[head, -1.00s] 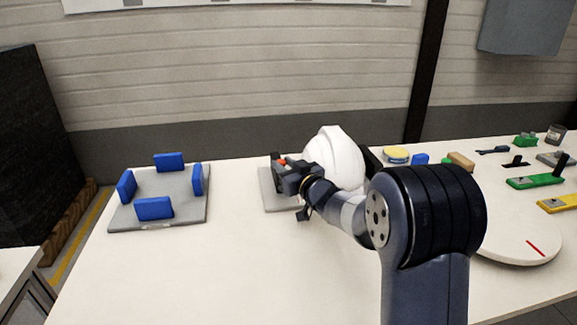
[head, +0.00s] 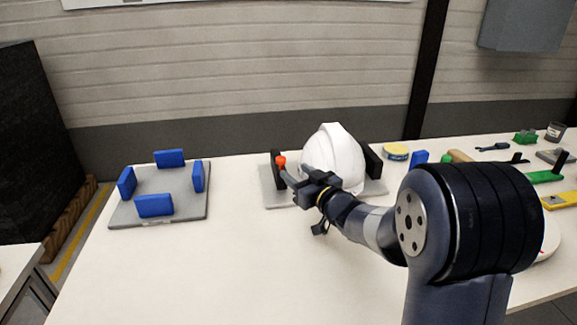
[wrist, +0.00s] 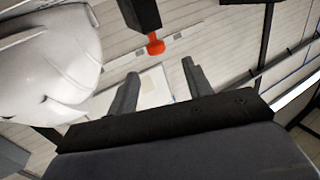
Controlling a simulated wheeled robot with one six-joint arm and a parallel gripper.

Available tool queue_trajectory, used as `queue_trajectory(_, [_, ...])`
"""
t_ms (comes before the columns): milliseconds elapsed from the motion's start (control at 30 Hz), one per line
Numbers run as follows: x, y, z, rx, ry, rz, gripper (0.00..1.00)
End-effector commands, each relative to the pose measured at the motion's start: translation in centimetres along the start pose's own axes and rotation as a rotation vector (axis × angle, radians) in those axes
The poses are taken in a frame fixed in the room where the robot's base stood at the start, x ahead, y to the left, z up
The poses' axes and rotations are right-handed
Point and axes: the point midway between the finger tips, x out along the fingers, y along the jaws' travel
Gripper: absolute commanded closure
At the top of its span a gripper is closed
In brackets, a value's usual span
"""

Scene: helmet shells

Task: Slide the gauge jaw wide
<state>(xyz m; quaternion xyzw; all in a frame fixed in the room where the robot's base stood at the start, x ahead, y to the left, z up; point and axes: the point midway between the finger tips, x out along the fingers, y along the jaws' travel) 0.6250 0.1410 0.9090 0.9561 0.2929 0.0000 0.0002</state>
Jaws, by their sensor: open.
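The gauge is a grey plate (head: 273,198) with a black jaw (head: 274,172) on the left and another black jaw (head: 372,162) on the right. A red knob (head: 281,161) sits on the left jaw; the knob also shows in the wrist view (wrist: 155,46). A white helmet shell (head: 338,158) stands between the jaws, partly hidden by my arm. My gripper (head: 295,176) is open in front of the helmet, close to the knob. In the wrist view the knob appears beyond the gap between my open fingers (wrist: 160,86), and nothing is held.
A grey plate with several blue blocks (head: 154,206) lies on the left of the white table (head: 200,270). To the right are a yellow-topped tin (head: 396,152), a green slider (head: 545,176) and a yellow slider (head: 560,200). The table between the two plates is clear.

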Motion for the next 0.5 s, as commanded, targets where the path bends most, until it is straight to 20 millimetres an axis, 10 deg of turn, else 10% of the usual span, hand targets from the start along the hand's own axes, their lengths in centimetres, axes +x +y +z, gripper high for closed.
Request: queue_trajectory(500, [-3.8,-0.1,0.0,0.0,0.0,-0.001,0.52])
